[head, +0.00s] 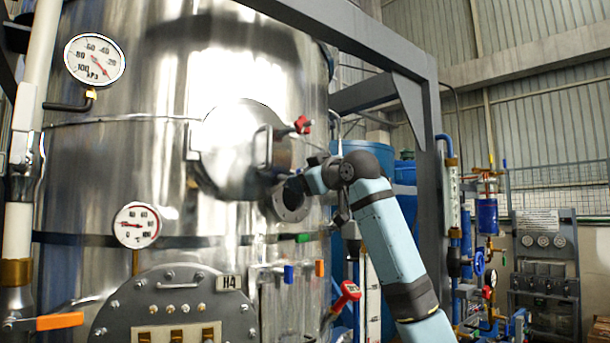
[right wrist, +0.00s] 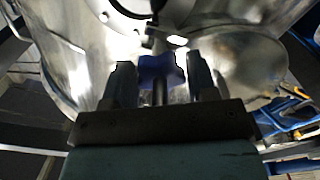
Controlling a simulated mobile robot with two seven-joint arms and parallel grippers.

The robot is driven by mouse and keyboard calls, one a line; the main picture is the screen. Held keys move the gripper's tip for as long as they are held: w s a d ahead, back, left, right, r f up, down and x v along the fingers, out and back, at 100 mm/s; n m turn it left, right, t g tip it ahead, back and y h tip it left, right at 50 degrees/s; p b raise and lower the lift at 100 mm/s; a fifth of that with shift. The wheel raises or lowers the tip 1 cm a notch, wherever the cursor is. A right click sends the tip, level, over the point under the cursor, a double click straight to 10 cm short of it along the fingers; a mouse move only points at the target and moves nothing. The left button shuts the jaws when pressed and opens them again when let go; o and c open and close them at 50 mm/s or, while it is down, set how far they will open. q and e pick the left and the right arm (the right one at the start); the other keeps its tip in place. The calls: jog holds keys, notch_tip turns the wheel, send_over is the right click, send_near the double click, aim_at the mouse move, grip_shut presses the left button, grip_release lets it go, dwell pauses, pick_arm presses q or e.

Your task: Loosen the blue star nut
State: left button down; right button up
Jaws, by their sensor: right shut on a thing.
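The blue star nut (right wrist: 160,68) shows in the right wrist view, in front of shiny metal. A thin stem shows below the nut, between the fingers. In the head view my right arm reaches in from the right, and its gripper end (head: 300,186) is at the tank's side, by a round flanged port (head: 290,200). The nut itself is hidden there behind the arm. My left gripper is in neither view.
A large steel tank (head: 130,190) fills the left. A hatch (head: 235,150) with a red star knob (head: 302,125) is just above my right gripper. A grey frame post (head: 428,150) stands behind the arm. Pressure gauges (head: 95,59) and a panel marked H4 (head: 180,310) are at left.

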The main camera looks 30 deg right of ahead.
jog(key=n, duration=2.3)
jog(key=shift+f, duration=0.15)
jog(key=shift+a+n, duration=0.1)
jog(key=shift+n, duration=1.3)
jog(key=shift+w, duration=0.1)
jog(key=shift+f, duration=0.1)
jog(key=o, duration=0.8)
jog(key=shift+c, duration=0.2)
jog(key=shift+o, duration=0.8)
jog(key=shift+r, duration=0.2)
jog(key=shift+s, duration=0.2)
